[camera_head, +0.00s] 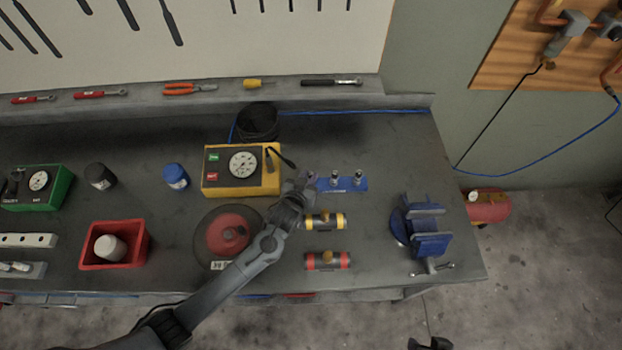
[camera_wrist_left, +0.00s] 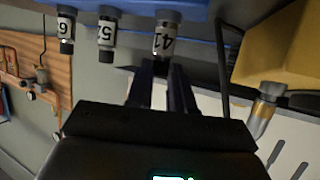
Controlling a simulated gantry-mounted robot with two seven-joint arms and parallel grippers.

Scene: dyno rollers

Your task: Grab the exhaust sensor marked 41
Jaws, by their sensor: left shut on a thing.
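The exhaust sensor marked 41 (camera_wrist_left: 166,38) stands in a blue rack (camera_head: 345,186) at the back right of the bench; the rack's edge also shows in the left wrist view (camera_wrist_left: 120,4). My left gripper (camera_head: 306,181) is at the rack's left end. In the left wrist view its two fingers (camera_wrist_left: 163,75) are shut on sensor 41, which still appears to be at the rack. Two other labelled sensors, a middle one (camera_wrist_left: 107,35) and an end one (camera_wrist_left: 66,30), stand beside it, clear of the fingers. A dark shape at the head view's bottom edge may be my right gripper (camera_head: 430,344); its jaws cannot be made out.
A yellow gauge box (camera_head: 222,186) with a lever stands just left of the rack. A yellow-banded cylinder (camera_head: 325,221) and a red-banded one (camera_head: 327,261) lie in front. A red disc (camera_head: 228,234) lies left of my arm. A blue vise (camera_head: 425,230) stands at the right.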

